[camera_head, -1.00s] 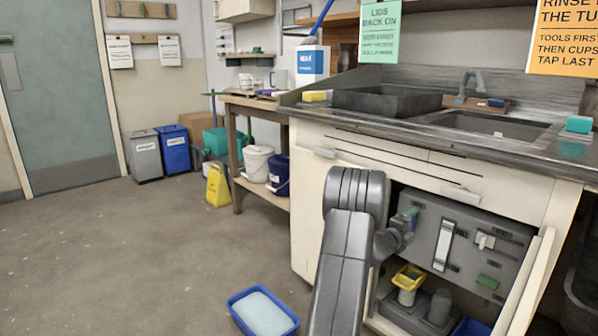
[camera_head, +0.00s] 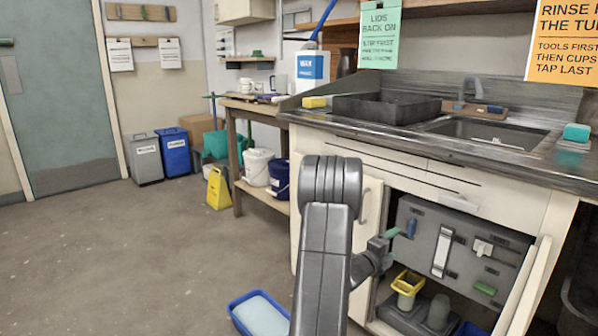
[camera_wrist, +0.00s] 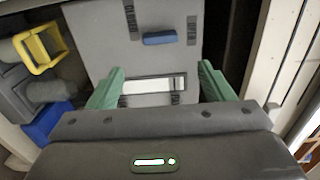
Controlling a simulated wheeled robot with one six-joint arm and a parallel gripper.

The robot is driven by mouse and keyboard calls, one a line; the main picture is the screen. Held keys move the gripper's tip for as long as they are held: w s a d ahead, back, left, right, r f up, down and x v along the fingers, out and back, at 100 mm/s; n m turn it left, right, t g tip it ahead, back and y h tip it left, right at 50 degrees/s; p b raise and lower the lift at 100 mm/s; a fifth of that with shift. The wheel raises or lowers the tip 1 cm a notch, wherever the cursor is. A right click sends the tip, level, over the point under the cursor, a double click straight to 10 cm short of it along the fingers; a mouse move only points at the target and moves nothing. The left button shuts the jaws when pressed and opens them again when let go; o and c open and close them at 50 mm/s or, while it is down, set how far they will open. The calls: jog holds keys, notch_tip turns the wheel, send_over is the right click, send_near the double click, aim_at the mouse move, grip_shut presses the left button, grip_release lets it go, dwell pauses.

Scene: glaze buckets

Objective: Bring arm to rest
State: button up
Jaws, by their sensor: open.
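My gripper (camera_head: 388,238) is at the mouth of the open cupboard under the sink. Its green fingers stand wide apart in the wrist view (camera_wrist: 160,84), with nothing between them. Beyond them is a grey panel (camera_head: 422,237), which also fills the middle of the wrist view (camera_wrist: 98,38). A white strip (camera_head: 442,253) and a small blue piece (camera_head: 411,228) are on the panel. In the wrist view the white strip (camera_wrist: 150,86) shows behind the gap between the fingers, apart from them as far as I can tell.
A blue tub (camera_head: 259,314) is on the floor to the left. A yellow floor sign (camera_head: 217,187) stands farther back. The floor at left is clear.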

aim_at(410, 229)
jog(key=b+x, duration=0.3)
jog(key=x, duration=0.8)
jog(key=shift+w+d, duration=0.1)
jog(key=shift+d, duration=0.1)
jog(key=shift+a+r+n, duration=0.1)
jog(key=shift+r+n, duration=0.05)
jog(key=shift+n, duration=0.65)
jog(key=shift+r+n+p, duration=0.1)
jog(key=shift+n+p, duration=0.75)
jog(key=shift+n, duration=0.35)
jog(key=n+p, duration=0.4)
jog(key=shift+r, duration=0.2)
jog(key=n+p, duration=0.6)
jog(key=p, duration=0.2)
jog(key=shift+w+a+p, duration=0.1)
jog(key=shift+p, duration=0.3)
jog(key=n+p, duration=0.2)
jog(key=p, duration=0.1)
jog(key=shift+f+n+p, duration=0.1)
jog(key=shift+n+p, duration=0.8)
jog(key=shift+p, duration=0.2)
